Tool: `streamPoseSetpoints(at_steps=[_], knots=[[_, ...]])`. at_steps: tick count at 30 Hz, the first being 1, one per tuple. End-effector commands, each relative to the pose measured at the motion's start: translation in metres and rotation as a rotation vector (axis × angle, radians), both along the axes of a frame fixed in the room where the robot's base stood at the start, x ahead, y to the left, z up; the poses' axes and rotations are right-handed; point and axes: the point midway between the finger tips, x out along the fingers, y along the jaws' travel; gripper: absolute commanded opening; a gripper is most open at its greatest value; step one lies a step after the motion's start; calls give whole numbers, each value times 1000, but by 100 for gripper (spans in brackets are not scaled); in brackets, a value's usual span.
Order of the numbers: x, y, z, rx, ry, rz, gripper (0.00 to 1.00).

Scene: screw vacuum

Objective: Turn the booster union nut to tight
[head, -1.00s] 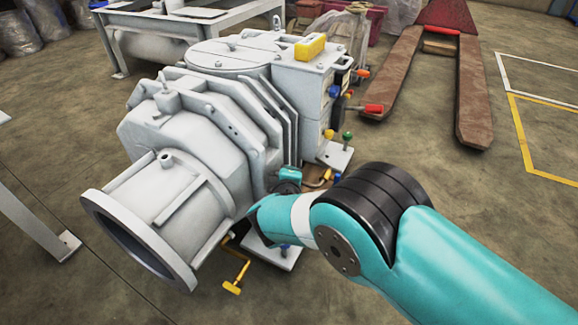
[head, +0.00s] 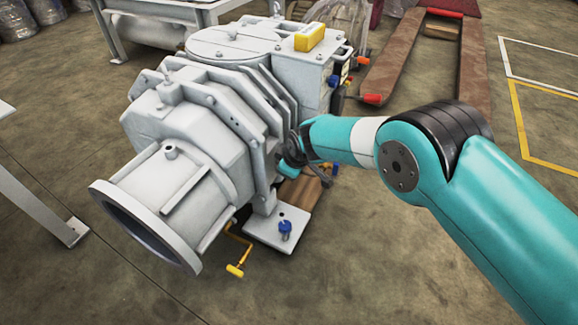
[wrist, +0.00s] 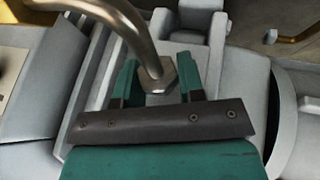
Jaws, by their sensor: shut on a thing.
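In the wrist view, the booster union nut (wrist: 158,79) is a grey metal hex nut at the end of a bent metal pipe (wrist: 140,32). My gripper (wrist: 158,62) has one teal finger on each side of the nut and is shut on it. In the head view, my gripper (head: 287,165) is at the right flank of the big grey pump (head: 190,140). The nut is hidden there behind my gripper and wrist. How tight the nut is cannot be told.
A yellow crank handle (head: 238,266) hangs below the pump. A foot plate with a blue knob (head: 285,230) lies nearby on the floor. A yellow box (head: 310,37) sits on top of the pump. A pallet jack (head: 410,60) stands behind.

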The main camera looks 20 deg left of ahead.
Motion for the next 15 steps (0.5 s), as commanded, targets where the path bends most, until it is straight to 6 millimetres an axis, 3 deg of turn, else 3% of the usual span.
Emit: streamPoseSetpoints(at_steps=[15], knots=[[0,1,0,9,63,2,12]])
